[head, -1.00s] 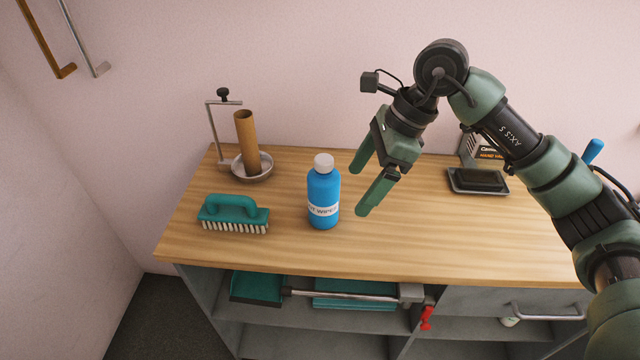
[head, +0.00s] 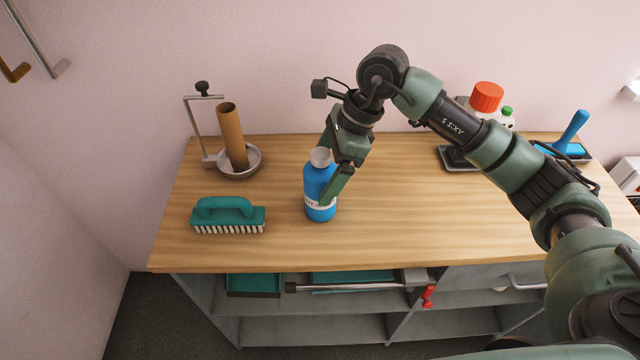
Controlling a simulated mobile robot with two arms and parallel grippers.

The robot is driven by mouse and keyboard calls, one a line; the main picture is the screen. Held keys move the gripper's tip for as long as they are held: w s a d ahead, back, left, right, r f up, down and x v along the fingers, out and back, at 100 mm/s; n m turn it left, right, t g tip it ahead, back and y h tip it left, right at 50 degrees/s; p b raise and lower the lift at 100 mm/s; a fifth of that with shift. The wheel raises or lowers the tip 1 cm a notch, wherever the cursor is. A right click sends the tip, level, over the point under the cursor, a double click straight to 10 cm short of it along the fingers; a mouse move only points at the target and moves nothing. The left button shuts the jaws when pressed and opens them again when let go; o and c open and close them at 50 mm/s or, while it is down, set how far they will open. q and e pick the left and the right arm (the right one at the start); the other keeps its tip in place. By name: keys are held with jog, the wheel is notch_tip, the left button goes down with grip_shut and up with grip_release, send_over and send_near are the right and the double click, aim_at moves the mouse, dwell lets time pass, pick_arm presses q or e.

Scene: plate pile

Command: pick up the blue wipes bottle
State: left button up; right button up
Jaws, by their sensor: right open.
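The blue wipes bottle (head: 317,186) stands upright on the wooden worktop, with a grey-white cap and a white label. My right gripper (head: 332,180) is at the bottle, its green fingers open. The near finger overlaps the bottle's right front in the picture, and the other finger is largely hidden behind the bottle and cap. I cannot tell whether the fingers touch it. My left gripper is out of view.
A teal scrubbing brush (head: 229,215) lies left of the bottle. A metal dish (head: 251,162) with a brown tube (head: 232,136) and a clamp stand is behind left. A dark tray (head: 455,160), a red-capped bottle (head: 487,97) and a blue-handled tool (head: 572,131) are at right. The worktop (head: 400,225) right of the bottle is clear.

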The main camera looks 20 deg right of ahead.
jog(key=shift+x, duration=1.05)
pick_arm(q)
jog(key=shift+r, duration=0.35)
pick_arm(e)
jog(key=c, duration=1.8)
jog(key=shift+w, duration=0.1)
jog(key=shift+c, duration=0.2)
jog(key=shift+r, duration=0.15)
